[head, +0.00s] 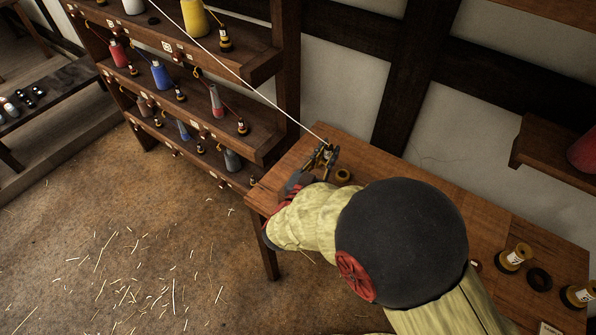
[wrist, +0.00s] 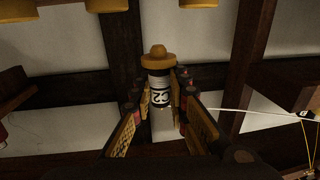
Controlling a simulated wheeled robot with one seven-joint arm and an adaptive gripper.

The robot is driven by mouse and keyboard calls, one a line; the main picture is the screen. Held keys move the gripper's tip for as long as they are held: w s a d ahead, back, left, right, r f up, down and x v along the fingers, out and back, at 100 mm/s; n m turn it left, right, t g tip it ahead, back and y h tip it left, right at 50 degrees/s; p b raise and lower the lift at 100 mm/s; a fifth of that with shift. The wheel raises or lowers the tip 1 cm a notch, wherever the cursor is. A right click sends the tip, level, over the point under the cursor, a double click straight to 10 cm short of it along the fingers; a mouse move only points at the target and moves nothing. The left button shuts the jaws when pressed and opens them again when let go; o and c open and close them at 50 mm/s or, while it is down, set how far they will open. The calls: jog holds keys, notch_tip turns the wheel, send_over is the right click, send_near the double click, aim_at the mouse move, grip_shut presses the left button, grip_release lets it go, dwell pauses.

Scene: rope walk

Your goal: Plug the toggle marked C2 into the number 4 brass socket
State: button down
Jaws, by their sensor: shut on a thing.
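The toggle marked C2 (wrist: 160,88) shows in the wrist view, with a yellow-brown domed end and a black-and-white label. It stands between the two fingers of my gripper (wrist: 157,112), which is shut on it. In the head view my gripper (head: 323,158) is over the far left end of the wooden bench (head: 395,172); the toggle cannot be made out there. Brass-coloured pieces (wrist: 105,4) are cut off at the top of the wrist view. I can read no number 4.
A white cord (head: 250,88) runs taut from the upper left towards my gripper. A shelf rack (head: 225,140) with cones and toggles stands left of the bench. Yellow spools (head: 515,258) and a dark ring (head: 539,279) are on the right bench end. Straw litters the floor.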

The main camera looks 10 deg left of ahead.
jog(key=s+a+f+b, duration=0.1)
jog(key=s+a+f, duration=0.1)
jog(key=s+a, duration=0.5)
jog(key=shift+y, duration=0.3)
jog(key=shift+w+a+f+b, duration=0.1)
jog(key=shift+w+f+b, duration=0.1)
jog(key=shift+f+b, duration=0.65)
jog(key=shift+w+a+f+b, duration=0.1)
jog(key=shift+w+f+b, duration=0.15)
jog(key=shift+f+b, duration=0.6)
jog(key=shift+w+a+f+b, duration=0.1)
jog(key=shift+w+f+b, duration=0.1)
jog(key=shift+f+b, duration=0.65)
jog(key=shift+f, duration=0.1)
jog(key=shift+p, duration=0.55)
jog(key=shift+f+b, duration=0.35)
jog(key=shift+f, duration=0.25)
jog(key=c, duration=2.2)
grip_release()
jog(key=shift+o, duration=1)
jog(key=shift+s, duration=0.1)
